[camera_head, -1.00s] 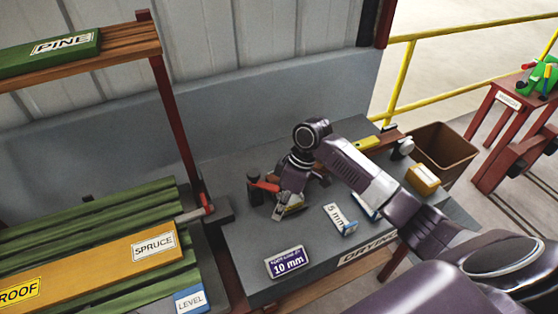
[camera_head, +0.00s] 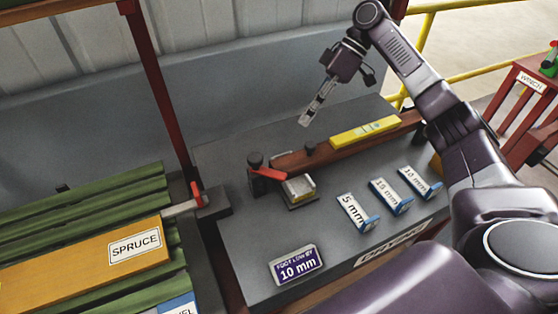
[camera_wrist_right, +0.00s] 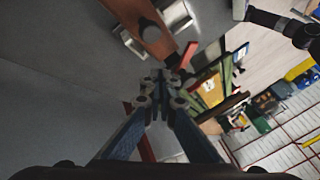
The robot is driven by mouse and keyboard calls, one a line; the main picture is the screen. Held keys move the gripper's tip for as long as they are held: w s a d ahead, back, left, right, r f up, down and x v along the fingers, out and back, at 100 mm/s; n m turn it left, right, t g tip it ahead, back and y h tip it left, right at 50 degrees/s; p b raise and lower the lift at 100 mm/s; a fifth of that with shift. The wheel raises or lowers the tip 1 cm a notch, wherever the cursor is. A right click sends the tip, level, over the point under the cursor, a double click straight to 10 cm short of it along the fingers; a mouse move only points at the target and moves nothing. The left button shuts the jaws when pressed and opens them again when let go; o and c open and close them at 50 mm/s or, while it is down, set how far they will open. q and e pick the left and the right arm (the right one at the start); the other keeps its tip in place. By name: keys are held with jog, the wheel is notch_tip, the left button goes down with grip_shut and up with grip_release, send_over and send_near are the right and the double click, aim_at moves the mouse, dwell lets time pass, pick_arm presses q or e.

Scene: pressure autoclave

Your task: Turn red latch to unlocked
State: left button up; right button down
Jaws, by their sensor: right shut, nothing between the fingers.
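The red latch (camera_head: 268,174) sits on a dark bracket with a black knob, at the left end of a brown wooden beam on the grey bench. It points right and slightly down in the head view. In the right wrist view a red piece (camera_wrist_right: 188,55), which looks like the latch, lies just beyond the fingertips. My right gripper (camera_head: 307,119) is raised above and behind the beam, clear of the latch, its fingers pointing down and left. It is shut and empty; its closed fingers also show in the right wrist view (camera_wrist_right: 160,82). My left gripper is not in view.
A yellow level (camera_head: 366,132) lies on the brown beam (camera_head: 335,146). Blue-white blocks marked 5 mm (camera_head: 355,212), 15 mm (camera_head: 389,195) and 10 mm (camera_head: 419,181) stand in front. A second red handle (camera_head: 196,194) is beside the stacked boards at left. A 10 mm sign (camera_head: 296,266) stands near the front.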

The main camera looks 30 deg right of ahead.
jog(key=p+x, duration=0.1)
jog(key=x, duration=0.8)
jog(key=shift+s+a+r+p, duration=0.1)
jog(key=shift+s+a+p, duration=0.05)
jog(key=shift+p, duration=0.25)
jog(key=shift+s+a+f+p, duration=0.15)
jog(key=shift+s+a+p, duration=0.15)
jog(key=shift+s+a, duration=0.2)
jog(key=shift+s+a+f+p, duration=0.1)
jog(key=shift+s+a+p, duration=0.2)
jog(key=shift+a, duration=0.35)
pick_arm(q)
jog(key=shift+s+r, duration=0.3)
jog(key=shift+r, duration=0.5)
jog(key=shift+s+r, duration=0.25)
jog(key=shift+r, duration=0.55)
pick_arm(e)
jog(key=shift+s+a+f, duration=0.1)
jog(key=shift+s+a, duration=0.4)
jog(key=shift+a, duration=0.05)
